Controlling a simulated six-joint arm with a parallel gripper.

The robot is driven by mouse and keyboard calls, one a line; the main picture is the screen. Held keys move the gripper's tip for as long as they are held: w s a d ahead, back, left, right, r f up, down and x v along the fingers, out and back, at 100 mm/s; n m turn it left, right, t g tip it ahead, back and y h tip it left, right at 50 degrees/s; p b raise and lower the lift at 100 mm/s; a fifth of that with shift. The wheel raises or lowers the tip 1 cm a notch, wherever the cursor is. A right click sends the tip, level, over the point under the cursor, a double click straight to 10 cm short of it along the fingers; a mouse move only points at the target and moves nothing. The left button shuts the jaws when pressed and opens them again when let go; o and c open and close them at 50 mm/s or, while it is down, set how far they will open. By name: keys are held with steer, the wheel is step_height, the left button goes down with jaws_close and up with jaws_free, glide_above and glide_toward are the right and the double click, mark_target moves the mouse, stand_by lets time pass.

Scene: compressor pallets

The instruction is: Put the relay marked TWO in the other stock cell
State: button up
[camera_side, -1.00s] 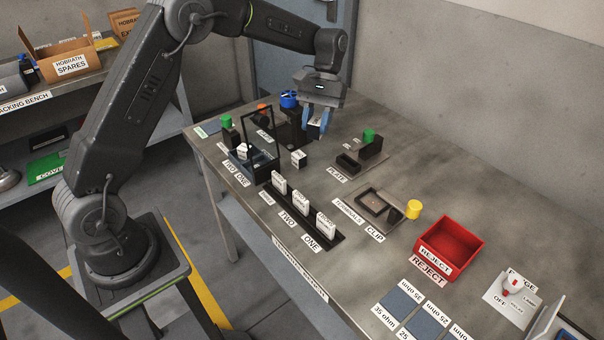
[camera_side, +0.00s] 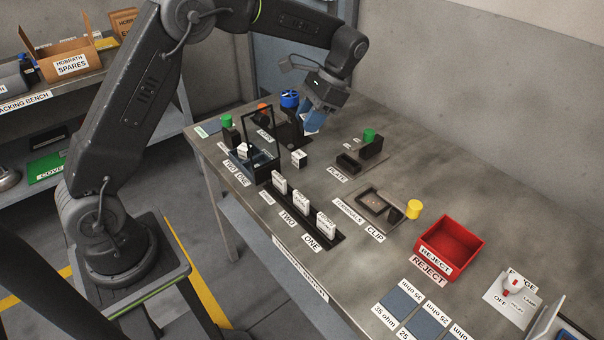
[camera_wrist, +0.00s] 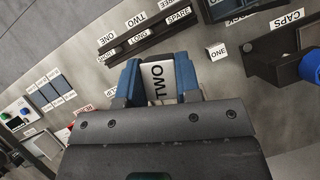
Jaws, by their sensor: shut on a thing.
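My gripper (camera_side: 313,121) is shut on a white block, the relay marked TWO (camera_wrist: 156,82), whose label reads clearly between the blue fingers in the wrist view. A white block marked ONE (camera_wrist: 218,52) lies loose on the bench, also in the side view (camera_side: 299,159).
A dark rack (camera_side: 305,217) holds several upright white pieces. A dark plate fixture (camera_side: 362,153), a clip fixture (camera_side: 381,206) with a yellow knob and a red reject bin (camera_side: 449,247) stand to the right. A blue-topped post (camera_side: 289,101) is close behind my gripper.

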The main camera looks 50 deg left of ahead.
stand_by(0.3)
steer(key=w+d+f+n+t+h, duration=0.1)
steer(key=w+f+n+t+h, duration=0.3)
steer(key=n, duration=0.7)
steer(key=w+f+n+t+h, duration=0.2)
steer(key=w+f+n+h, duration=0.3)
steer(key=n, duration=0.6)
steer(key=n+t+y, duration=0.3)
steer(key=n+t, duration=0.1)
steer(key=n, duration=0.4)
glide_above(386, 181)
steer(key=s+a, duration=0.1)
steer(key=a, duration=0.1)
steer(key=f, duration=0.6)
steer(key=shift+s+d+f, duration=0.1)
steer(key=shift+s+d, duration=0.1)
steer(key=shift+d, duration=0.05)
steer(key=shift+f, duration=2)
